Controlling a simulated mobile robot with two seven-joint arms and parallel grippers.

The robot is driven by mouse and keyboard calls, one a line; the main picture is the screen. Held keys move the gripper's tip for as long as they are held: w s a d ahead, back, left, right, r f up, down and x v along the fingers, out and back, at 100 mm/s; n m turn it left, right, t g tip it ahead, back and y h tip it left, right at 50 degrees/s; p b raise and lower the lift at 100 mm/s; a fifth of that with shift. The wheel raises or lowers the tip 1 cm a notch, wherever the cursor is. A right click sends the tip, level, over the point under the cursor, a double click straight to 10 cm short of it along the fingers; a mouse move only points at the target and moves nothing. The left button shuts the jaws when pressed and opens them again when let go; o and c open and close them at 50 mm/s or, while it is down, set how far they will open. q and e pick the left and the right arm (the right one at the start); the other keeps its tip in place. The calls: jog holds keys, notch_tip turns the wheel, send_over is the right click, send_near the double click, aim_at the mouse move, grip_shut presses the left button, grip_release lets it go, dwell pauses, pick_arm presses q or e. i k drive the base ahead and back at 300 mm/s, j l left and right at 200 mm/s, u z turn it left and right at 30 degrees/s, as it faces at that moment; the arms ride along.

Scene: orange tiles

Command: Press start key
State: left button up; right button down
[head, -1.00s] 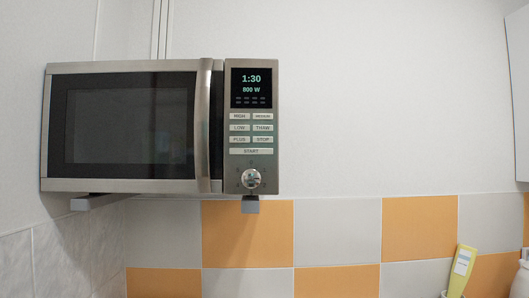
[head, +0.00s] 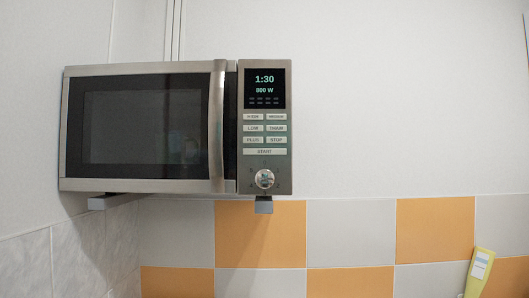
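A steel microwave (head: 228,128) is mounted on wall brackets in the left half of the head view. Its dark-windowed door (head: 140,125) is shut, with a vertical handle (head: 216,125) at the door's right edge. The display (head: 264,88) on the control panel reads 1:30 and 800 W. Below it are rows of small keys. The wide START key (head: 265,152) lies under them, above the round knob (head: 264,179). Nothing covers the panel. Neither of my grippers is in view.
A yellow tube (head: 479,270) stands at the lower right. Orange and grey tiles (head: 260,233) cover the lower wall. The wall right of the microwave is bare, and the space before the panel looks clear.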

aim_at(246, 151)
jog(key=u, duration=1.65)
jog(key=k, duration=0.65)
jog(key=k+j, duration=0.15)
jog(key=k, duration=0.5)
